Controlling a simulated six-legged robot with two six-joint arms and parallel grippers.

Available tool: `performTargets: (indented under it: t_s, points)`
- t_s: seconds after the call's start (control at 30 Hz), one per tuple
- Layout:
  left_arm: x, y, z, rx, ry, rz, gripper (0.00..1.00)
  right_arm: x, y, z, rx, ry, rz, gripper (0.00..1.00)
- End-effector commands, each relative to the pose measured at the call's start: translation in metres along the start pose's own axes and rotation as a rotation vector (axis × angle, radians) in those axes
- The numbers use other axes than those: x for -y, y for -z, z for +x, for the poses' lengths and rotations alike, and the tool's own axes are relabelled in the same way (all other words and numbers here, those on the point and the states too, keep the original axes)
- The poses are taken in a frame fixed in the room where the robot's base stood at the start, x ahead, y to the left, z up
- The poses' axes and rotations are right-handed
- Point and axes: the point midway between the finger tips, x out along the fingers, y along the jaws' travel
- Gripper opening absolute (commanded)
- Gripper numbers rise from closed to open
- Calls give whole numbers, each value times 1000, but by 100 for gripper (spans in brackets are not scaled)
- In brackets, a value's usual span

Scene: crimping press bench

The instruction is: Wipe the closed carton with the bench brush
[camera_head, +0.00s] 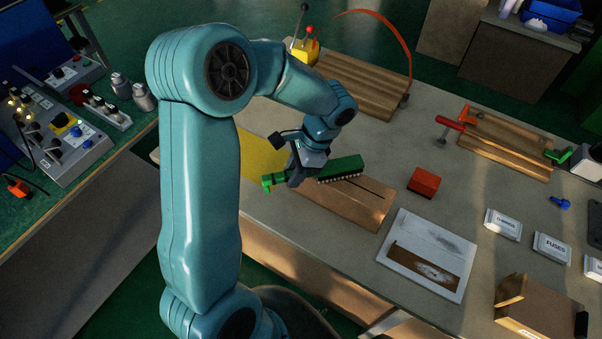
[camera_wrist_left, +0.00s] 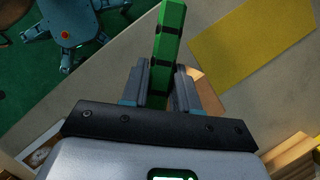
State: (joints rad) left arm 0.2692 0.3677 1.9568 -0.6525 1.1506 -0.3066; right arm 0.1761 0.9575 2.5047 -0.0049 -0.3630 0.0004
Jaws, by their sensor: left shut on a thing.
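My left gripper (camera_head: 297,176) is shut on the green bench brush (camera_head: 343,167). The brush lies crosswise in the jaws, with pale bristles along its lower side. In the left wrist view the brush (camera_wrist_left: 166,40) stands out between both fingers. Beneath and beside it in the head view is a flat brown cardboard surface with a dark seam, which looks like the closed carton (camera_head: 362,205). The brush covers its upper edge; I cannot tell whether the bristles touch it. My right gripper is in neither view.
A yellow mat (camera_head: 258,158) lies left of the brush. Wooden fixtures (camera_head: 363,84) stand behind. Bare bench lies between the red block and fixtures.

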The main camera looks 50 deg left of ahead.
Motion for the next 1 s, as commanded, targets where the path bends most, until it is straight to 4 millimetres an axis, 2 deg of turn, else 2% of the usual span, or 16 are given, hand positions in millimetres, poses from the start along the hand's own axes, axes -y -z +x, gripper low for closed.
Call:
performTargets:
  t_s: [0.17,0.5,0.77,1.0]
  points:
    - [5,-5,2,1,0,1,0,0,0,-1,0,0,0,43]
    - [-20,19,-7,-1,1,4,0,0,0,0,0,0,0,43]
    - [-29,27,-10,-1,-1,3,0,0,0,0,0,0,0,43]
    - [-47,43,-18,0,0,5,0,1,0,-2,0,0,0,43]
